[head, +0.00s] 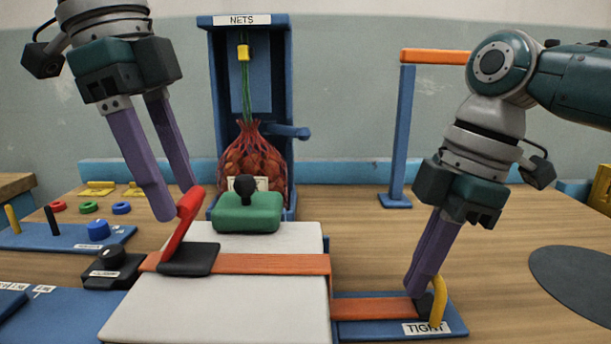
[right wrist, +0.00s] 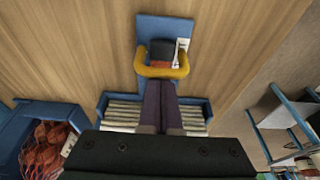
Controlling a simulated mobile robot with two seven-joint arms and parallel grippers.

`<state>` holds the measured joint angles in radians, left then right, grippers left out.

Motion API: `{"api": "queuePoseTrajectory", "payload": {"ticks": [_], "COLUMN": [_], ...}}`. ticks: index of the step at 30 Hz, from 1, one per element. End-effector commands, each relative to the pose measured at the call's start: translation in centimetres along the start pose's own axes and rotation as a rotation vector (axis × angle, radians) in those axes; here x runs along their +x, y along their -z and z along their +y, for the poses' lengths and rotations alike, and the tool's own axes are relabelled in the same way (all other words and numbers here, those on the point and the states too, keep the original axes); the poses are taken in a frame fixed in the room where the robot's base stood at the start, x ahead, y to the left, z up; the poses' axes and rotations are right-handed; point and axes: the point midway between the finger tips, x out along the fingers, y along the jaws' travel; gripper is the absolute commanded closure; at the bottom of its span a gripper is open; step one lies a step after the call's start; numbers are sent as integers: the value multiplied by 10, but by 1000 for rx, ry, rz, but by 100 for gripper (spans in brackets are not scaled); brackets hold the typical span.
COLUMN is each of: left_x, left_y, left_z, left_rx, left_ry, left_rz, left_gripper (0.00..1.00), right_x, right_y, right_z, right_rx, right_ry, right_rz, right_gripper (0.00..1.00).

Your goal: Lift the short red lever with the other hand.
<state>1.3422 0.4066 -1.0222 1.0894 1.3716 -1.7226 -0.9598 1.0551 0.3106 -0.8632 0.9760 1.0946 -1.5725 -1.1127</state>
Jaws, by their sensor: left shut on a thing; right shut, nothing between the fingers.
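The short red lever (head: 180,232) stands tilted up from a black base (head: 189,260) on the orange strap (head: 275,264), which crosses a pale sack (head: 215,312). My left gripper (head: 176,205) is shut on the lever's upper end. My right gripper (head: 418,305) is shut and empty, its tips low beside the yellow handle (head: 438,300) on the blue plate labelled TIGHT (head: 455,326). In the right wrist view its fingers reach to the yellow handle (right wrist: 162,72), beside a black block (right wrist: 160,48). Whether they touch the handle I cannot tell.
A green block with a black knob (head: 246,218) sits at the sack's back. Behind it stands the blue NETS frame (head: 222,110) holding a red net bag (head: 255,160). A blue post with an orange bar (head: 402,130) stands at right. A dark disc (head: 580,280) lies far right.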

Motion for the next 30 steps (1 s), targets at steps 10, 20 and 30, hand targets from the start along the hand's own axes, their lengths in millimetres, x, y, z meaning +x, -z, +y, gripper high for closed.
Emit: {"api": "queuePoseTrajectory", "payload": {"ticks": [10,20,30], "left_x": [-1,-4,-5], "left_y": [-5,-14,-20], "left_z": [0,0,0], "left_rx": [-4,-1,-1], "left_ry": [1,1,1], "left_rz": [-3,-1,0], "left_gripper": [100,100,100], "right_x": [0,0,0], "right_y": [-2,-3,-3], "right_z": [0,0,0], "right_rx": [3,4,4], "right_ry": [2,1,1], "right_rz": [-6,-6,-6], "right_gripper": [100,100,100]}}
